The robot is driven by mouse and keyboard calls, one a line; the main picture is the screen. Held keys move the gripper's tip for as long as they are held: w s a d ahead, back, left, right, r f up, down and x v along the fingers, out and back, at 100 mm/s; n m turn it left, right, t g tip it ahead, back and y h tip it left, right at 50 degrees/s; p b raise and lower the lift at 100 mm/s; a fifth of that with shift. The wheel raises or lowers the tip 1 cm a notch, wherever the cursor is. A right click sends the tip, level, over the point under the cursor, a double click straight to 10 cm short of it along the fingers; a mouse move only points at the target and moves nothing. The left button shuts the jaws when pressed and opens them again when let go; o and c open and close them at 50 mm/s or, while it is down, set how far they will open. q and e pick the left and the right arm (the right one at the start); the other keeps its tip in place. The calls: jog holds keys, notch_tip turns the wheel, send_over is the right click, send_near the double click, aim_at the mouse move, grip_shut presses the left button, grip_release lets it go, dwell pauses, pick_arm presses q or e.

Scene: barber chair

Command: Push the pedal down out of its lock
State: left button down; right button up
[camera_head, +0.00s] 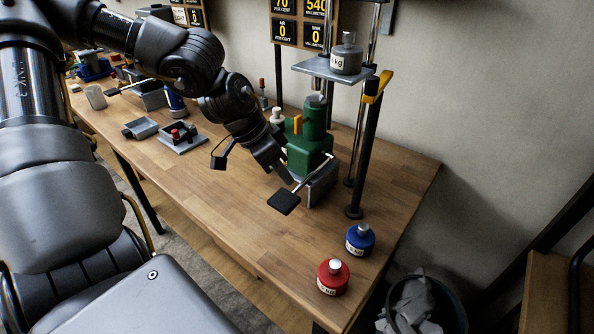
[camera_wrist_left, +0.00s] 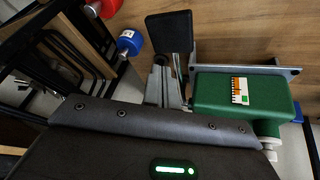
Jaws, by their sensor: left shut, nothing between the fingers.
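The pedal (camera_head: 284,202) is a flat black pad on a thin metal lever. It sticks out over the tabletop from the grey bracket (camera_head: 322,185) at the foot of the green jack body (camera_head: 310,150). In the left wrist view the pedal (camera_wrist_left: 170,32) shows just beyond my fingertips. My left gripper (camera_head: 279,172) is shut and empty, pointing down beside the green body, above and behind the pedal pad. Its fingers also show in the left wrist view (camera_wrist_left: 164,85). I cannot tell whether they touch the lever. The lock is not clearly visible. My right gripper is out of view.
A blue weight (camera_head: 360,241) and a red weight (camera_head: 333,278) stand at the table's right end. A grey weight (camera_head: 346,58) rests on a raised platform (camera_head: 330,69) between posts. Grey trays (camera_head: 183,138) lie left. The tabletop (camera_head: 225,195) before the pedal is clear.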

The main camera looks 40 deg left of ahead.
pick_arm(q)
notch_tip(320, 180, up, 7)
jog(key=w+p, duration=0.1)
jog(key=p, duration=0.4)
dwell(0.7)
